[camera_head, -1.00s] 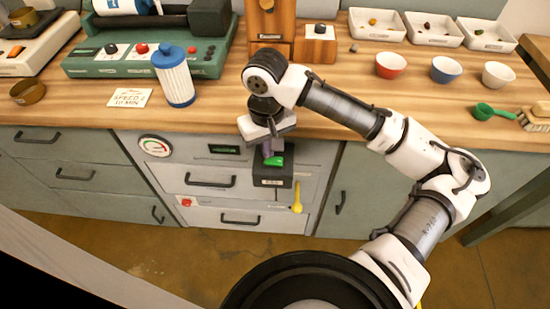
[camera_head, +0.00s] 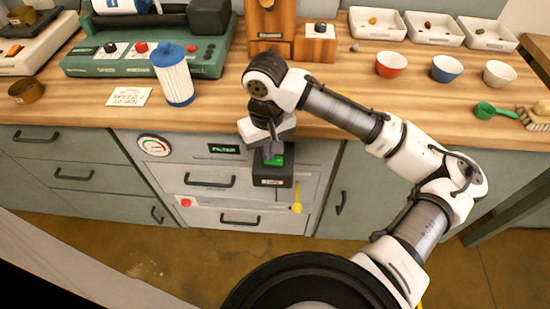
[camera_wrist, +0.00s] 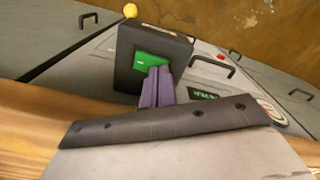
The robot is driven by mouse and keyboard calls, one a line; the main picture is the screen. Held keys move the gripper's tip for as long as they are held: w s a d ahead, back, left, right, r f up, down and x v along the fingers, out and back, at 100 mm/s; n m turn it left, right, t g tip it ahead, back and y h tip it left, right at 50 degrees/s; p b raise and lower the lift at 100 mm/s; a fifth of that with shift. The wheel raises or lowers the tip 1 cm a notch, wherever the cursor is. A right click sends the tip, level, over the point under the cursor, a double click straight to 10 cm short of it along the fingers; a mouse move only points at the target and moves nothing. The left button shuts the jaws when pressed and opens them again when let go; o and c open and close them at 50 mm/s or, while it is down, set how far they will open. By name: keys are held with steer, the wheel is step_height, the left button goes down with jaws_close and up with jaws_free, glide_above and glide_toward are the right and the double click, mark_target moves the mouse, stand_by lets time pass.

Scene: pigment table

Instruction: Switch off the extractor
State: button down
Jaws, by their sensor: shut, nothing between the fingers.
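The extractor's black switch box (camera_head: 273,181) sticks out from the grey cabinet front and carries a green rocker switch (camera_head: 277,160) on top. In the wrist view the green rocker (camera_wrist: 150,62) lies in the box (camera_wrist: 128,84). My gripper (camera_head: 267,152) is shut and empty, pointing down. Its purple fingertips (camera_wrist: 160,72) are at the rocker and cover part of it; they look to be touching it. A small display (camera_head: 224,148) on the panel is lit green and seems to read "FILTER". A round gauge (camera_head: 154,146) sits left of it.
A red button (camera_head: 185,202) and a yellow hanging lever (camera_head: 296,207) are on the panel below. The wooden worktop (camera_head: 340,88) overhangs above, with a blue-capped white filter cartridge (camera_head: 174,80) and several bowls on it. The floor in front is clear.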

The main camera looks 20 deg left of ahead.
steer(key=shift+f, duration=0.4)
steer(key=shift+r, duration=0.1)
step_height(320, 180, up, 7)
steer(key=p, duration=0.6)
steer(key=shift+p, duration=0.3)
stand_by(0.4)
